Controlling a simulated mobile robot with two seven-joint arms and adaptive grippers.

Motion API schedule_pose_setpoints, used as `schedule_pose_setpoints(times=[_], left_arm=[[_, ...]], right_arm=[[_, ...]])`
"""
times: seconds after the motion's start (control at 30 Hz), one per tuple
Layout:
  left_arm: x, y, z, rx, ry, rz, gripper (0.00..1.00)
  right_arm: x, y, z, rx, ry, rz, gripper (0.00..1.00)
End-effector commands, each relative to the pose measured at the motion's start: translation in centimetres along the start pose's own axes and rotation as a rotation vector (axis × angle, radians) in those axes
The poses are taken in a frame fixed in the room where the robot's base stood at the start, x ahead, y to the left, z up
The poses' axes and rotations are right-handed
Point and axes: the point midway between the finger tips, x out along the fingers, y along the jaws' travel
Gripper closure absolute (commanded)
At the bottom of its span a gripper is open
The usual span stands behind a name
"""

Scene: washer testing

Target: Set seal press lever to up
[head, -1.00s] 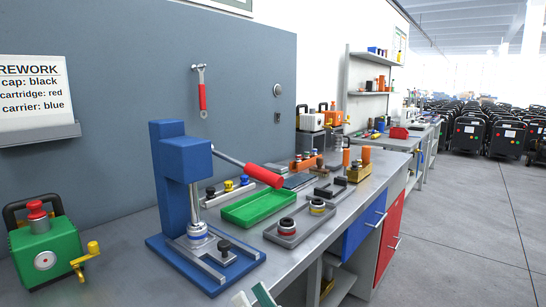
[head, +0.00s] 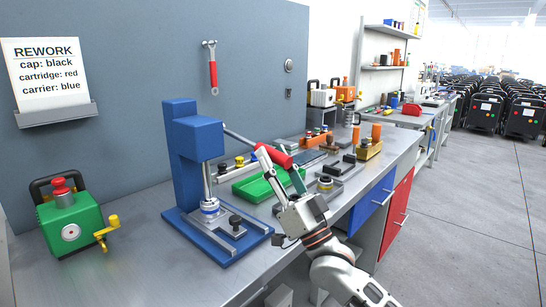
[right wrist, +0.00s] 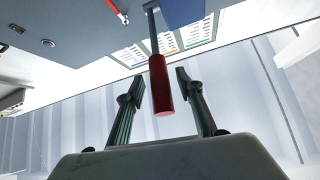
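The blue seal press (head: 183,150) stands on the bench, its shaft reaching down to a small blue-and-white part (head: 209,208) on its base. Its lever (head: 238,138) slopes down to the right from the press head and ends in a red handle (head: 276,156). My right gripper (head: 279,163) is open, with its fingers on either side of the red handle. In the right wrist view the handle (right wrist: 160,88) lies between the spread fingertips (right wrist: 158,82), with gaps visible on both sides. My left gripper is not in view.
A green device with a yellow crank (head: 72,226) stands at the left. The bench front between it and the press is clear.

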Motion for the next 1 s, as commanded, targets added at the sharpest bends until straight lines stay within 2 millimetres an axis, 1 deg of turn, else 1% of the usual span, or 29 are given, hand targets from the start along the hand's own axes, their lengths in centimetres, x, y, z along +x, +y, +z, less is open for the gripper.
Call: schedule_pose_setpoints(times=[0.13, 0.37, 0.4, 0.47, 0.5, 0.53, 0.77, 1.0], left_arm=[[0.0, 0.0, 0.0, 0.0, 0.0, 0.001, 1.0], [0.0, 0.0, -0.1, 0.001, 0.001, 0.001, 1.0], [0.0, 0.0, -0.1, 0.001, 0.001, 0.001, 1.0], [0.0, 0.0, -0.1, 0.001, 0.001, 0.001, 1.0], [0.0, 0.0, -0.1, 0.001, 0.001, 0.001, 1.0], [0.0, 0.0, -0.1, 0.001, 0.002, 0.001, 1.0], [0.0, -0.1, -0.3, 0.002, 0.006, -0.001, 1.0], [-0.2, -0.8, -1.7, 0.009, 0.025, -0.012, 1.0]], right_arm=[[0.7, 0.0, 0.1, 0.0, -0.002, 0.0, 0.64], [0.8, 0.0, 0.0, 0.0, -0.001, 0.0, 0.64], [0.8, 0.0, 0.0, 0.0, -0.001, 0.0, 0.69], [0.8, 0.0, 0.0, 0.0, -0.001, 0.0, 0.84], [0.8, 0.0, 0.0, 0.0, -0.001, 0.0, 0.95], [0.8, 0.0, 0.0, 0.0, -0.001, 0.0, 1.0], [0.9, -0.1, -0.1, -0.001, -0.002, 0.0, 1.0], [2.1, -1.1, -0.4, -0.006, -0.027, 0.0, 1.0]])
